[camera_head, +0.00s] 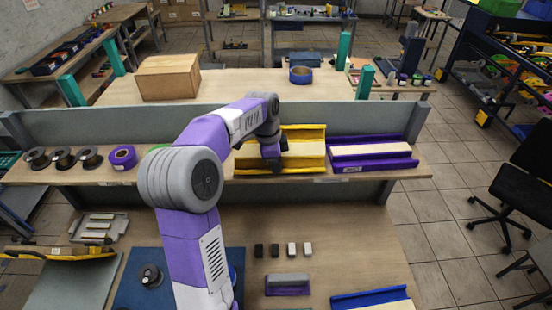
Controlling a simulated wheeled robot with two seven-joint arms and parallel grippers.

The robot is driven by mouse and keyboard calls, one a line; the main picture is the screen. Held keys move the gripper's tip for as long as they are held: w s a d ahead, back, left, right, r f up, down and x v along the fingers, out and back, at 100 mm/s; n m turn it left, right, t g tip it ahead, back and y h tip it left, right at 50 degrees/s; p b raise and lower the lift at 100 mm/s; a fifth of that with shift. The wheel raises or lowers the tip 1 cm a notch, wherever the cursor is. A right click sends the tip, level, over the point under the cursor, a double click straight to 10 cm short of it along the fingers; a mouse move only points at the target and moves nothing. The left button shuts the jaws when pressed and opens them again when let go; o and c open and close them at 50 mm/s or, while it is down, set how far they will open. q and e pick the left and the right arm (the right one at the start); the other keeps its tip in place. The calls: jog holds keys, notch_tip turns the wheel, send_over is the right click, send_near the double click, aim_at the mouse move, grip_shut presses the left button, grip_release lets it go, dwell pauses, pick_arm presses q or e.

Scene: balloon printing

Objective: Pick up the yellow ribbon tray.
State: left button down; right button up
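The yellow ribbon tray (306,131) sits on the raised shelf, right of centre, with pale flat material lying in it. My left arm reaches up from the bottom of the view, and its dark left gripper (277,165) is at the tray's front, left of its middle. The gripper covers part of the front edge. Its fingers are small and dark, so I cannot tell whether they are open or closed or whether they touch the tray. My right gripper is out of view.
A purple tray (372,163) stands close on the yellow tray's right. Several ribbon rolls, including a purple one (123,156), line the shelf's left part. A low grey panel (345,119) stands behind the shelf. Small blocks and a blue tray (372,298) lie on the lower table.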

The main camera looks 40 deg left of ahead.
pick_arm(q)
jog(key=shift+s+f, duration=0.1)
jog(key=shift+f, duration=0.65)
jog(key=shift+w, duration=0.25)
jog(key=shift+w+a+r, duration=0.2)
jog(key=shift+r, duration=0.1)
notch_tip(320, 180, up, 17)
jog(key=shift+w+r, duration=0.15)
jog(key=shift+w, duration=0.05)
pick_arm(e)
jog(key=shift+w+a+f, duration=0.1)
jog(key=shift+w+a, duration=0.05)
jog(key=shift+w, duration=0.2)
pick_arm(q)
jog(key=c, duration=1.8)
grip_release()
